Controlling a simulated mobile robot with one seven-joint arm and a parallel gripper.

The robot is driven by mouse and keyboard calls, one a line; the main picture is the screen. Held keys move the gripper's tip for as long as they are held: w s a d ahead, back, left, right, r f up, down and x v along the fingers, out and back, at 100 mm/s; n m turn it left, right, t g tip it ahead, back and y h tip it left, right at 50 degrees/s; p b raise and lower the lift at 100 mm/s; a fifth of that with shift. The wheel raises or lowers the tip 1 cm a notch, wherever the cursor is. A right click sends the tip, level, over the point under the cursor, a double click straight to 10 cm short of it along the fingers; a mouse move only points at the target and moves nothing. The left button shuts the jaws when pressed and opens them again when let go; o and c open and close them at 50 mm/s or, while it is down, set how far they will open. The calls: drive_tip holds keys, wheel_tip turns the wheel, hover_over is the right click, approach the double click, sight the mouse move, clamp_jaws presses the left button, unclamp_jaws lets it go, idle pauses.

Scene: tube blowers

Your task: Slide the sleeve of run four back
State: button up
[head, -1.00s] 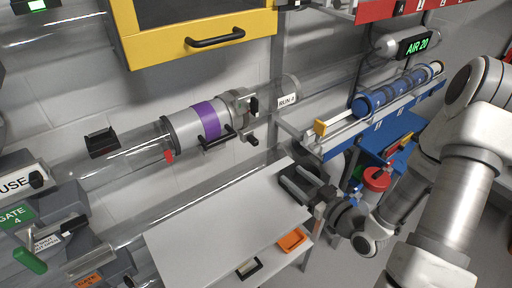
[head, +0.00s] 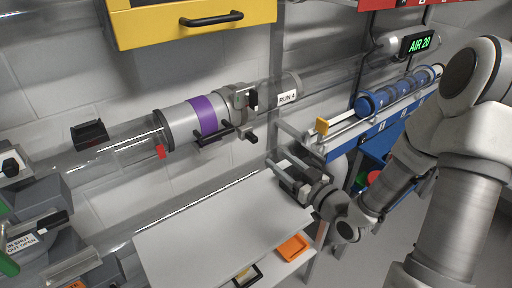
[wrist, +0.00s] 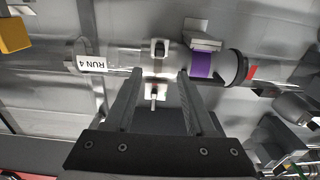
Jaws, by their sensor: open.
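The sleeve (head: 180,126) of run four is a grey cylinder with a purple band (head: 208,115) around the clear tube, with a dark bar handle (head: 213,135) on its front. A metal clamp (head: 239,100) with dark levers sits at its right end, near the RUN 4 label (head: 287,98). A red marker (head: 161,152) shows at the sleeve's left end. My gripper (head: 278,168) is open and empty, below and right of the clamp. In the wrist view the purple band (wrist: 202,65) lies beyond my gripper (wrist: 157,76), and the clamp (wrist: 160,50) appears between the fingers.
A white-topped bench (head: 215,230) with an orange tray (head: 293,247) lies under the tube. A yellow cabinet (head: 190,22) hangs above. A rack of blue canisters (head: 370,104) stands to the right. Grey gate housings (head: 35,225) are at lower left.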

sight(256, 141)
drive_tip(key=b+x, duration=0.1)
drive_tip(key=x, duration=1)
drive_tip(key=shift+w+a, duration=0.1)
clamp_jaws()
idle(1.0)
